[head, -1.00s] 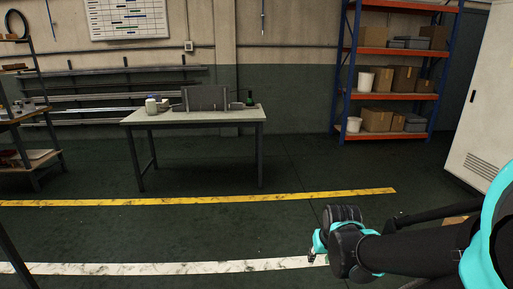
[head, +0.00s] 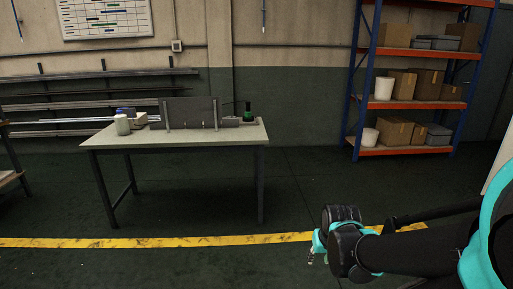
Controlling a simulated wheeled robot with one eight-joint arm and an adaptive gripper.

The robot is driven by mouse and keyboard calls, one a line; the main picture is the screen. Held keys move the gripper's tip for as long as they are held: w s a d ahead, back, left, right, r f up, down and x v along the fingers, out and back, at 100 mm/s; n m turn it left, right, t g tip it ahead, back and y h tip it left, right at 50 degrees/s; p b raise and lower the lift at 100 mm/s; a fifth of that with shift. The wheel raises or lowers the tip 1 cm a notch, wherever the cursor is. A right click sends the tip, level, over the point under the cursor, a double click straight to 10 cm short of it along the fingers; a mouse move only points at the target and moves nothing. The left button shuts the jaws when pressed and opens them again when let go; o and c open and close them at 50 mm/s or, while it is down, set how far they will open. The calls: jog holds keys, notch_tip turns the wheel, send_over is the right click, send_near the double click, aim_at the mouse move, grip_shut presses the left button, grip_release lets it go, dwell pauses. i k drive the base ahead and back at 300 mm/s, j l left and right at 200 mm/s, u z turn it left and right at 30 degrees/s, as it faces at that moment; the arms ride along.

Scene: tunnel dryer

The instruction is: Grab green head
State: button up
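A small green item with a dark top (head: 248,114), perhaps the green head, stands at the right end of a grey-topped table (head: 170,139) in the head view. It is too small to make out in detail. My gripper (head: 314,254) is low at the right of the picture, far in front of the table and well apart from the green item. Its fingers are small and partly hidden by the arm's wrist, so I cannot tell if they are open.
A blue and orange shelf with boxes (head: 411,104) stands back right. A yellow floor line (head: 160,242) crosses clear floor before the table.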

aim_at(248, 113)
jog(key=i, duration=0.95)
jog(key=i+l+u, duration=0.15)
jog(key=i, duration=0.75)
